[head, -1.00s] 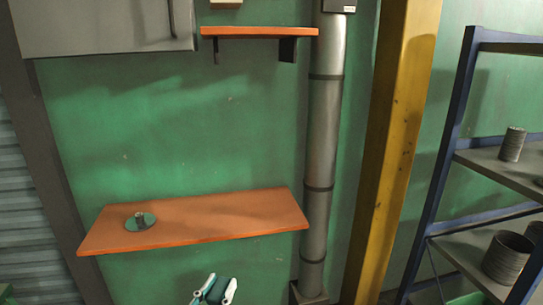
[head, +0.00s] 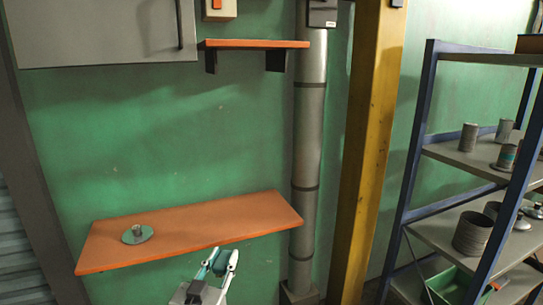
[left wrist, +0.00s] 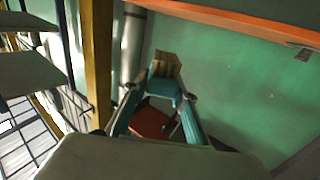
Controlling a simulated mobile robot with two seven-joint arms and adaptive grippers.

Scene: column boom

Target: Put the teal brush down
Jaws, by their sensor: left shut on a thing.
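My left gripper (head: 222,262) is in the head view at the bottom, in front of the right part of the lower orange shelf (head: 250,212). It is shut on the teal brush (head: 219,264), which is partly hidden between the fingers. In the left wrist view the teal brush (left wrist: 164,88) sits between the two fingertips, with its tan bristles (left wrist: 166,65) pointing away from the wrist. The brush is held in the air. My right gripper is in neither view.
A small orange shelf (head: 255,44) hangs above. A grey pipe (head: 308,140), yellow post (head: 370,140) and blue rack (head: 415,130) stand right.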

